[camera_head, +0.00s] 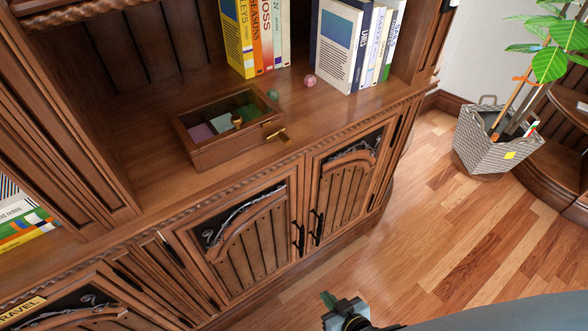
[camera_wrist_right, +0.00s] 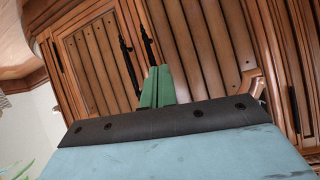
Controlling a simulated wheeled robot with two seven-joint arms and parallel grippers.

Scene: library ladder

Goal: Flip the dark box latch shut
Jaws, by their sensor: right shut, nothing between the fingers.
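A dark wooden box (camera_head: 205,158) with a glass-like lid frame sits on the cabinet ledge in the head view. Coloured compartments show through its top. A brass latch (camera_head: 277,134) sticks out from its right front side, angled outward. A small brass knob (camera_head: 237,121) shows on the box top. My right gripper (camera_head: 328,298) is low at the bottom of the head view, well below and right of the box, in front of the cabinet. Its green fingers are together and empty in the right wrist view (camera_wrist_right: 158,86). My left gripper is not in view.
A green ball (camera_head: 272,95) and a pink ball (camera_head: 309,81) lie behind the box, near upright books (camera_head: 345,45). Cabinet doors with dark handles (camera_head: 318,226) are below the ledge. A potted plant (camera_head: 490,140) stands at right. The wooden floor (camera_head: 440,220) is clear.

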